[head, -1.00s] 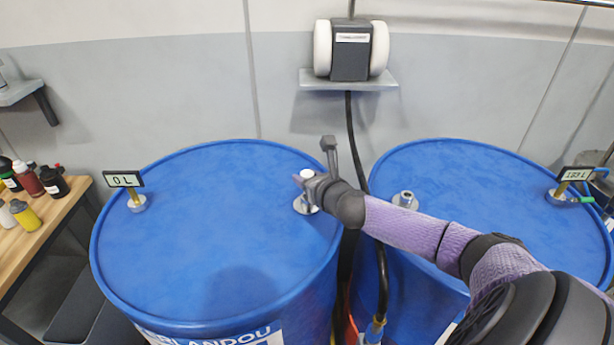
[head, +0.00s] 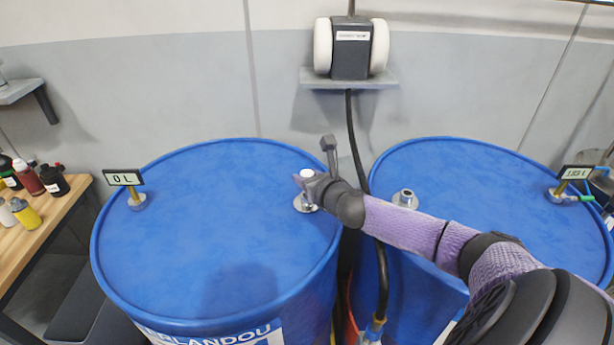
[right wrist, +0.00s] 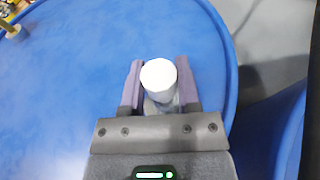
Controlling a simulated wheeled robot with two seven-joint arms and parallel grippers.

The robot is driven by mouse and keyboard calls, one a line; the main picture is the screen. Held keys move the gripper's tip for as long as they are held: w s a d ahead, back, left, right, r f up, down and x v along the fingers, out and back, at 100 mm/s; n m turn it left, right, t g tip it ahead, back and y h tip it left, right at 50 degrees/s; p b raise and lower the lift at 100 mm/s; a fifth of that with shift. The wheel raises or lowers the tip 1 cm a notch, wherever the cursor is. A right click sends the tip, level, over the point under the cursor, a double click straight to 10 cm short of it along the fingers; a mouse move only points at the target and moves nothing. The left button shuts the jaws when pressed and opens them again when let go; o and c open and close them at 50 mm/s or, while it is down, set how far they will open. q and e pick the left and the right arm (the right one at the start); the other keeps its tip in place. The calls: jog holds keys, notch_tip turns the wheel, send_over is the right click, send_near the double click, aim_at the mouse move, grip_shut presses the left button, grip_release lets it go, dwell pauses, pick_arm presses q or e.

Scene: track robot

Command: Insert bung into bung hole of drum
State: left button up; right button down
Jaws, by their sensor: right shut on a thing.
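A white bung (head: 307,173) is at the right side of the left blue drum's top (head: 215,220), over a metal bung hole collar (head: 304,206). My right gripper (head: 304,182) is shut on the bung. In the right wrist view the bung (right wrist: 158,78) stands between the two purple fingers (right wrist: 159,88), with a grey metal part below it. I cannot tell whether the bung is seated in the hole, as the gripper hides the join. My left gripper is not in view.
A second blue drum (head: 450,180) stands at right with an open metal collar (head: 405,198). A gauge reading 0 L (head: 124,178) stands on the left drum. A black hose (head: 352,130) hangs between the drums. A wooden table (head: 45,225) with several bottles is at left.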

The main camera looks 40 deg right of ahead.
jog(key=shift+f+b, duration=0.5)
jog(key=shift+f, duration=0.25)
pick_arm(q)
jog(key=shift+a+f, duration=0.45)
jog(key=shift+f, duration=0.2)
pick_arm(e)
jog(key=shift+f, duration=0.1)
pick_arm(q)
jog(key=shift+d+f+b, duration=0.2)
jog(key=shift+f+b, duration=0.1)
jog(key=shift+b, duration=0.1)
pick_arm(e)
jog(key=shift+f, duration=0.4)
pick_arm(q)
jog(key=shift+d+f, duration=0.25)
pick_arm(e)
jog(key=shift+f, duration=0.3)
pick_arm(q)
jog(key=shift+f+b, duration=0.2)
jog(key=shift+b, duration=0.2)
pick_arm(e)
jog(key=shift+f, duration=0.25)
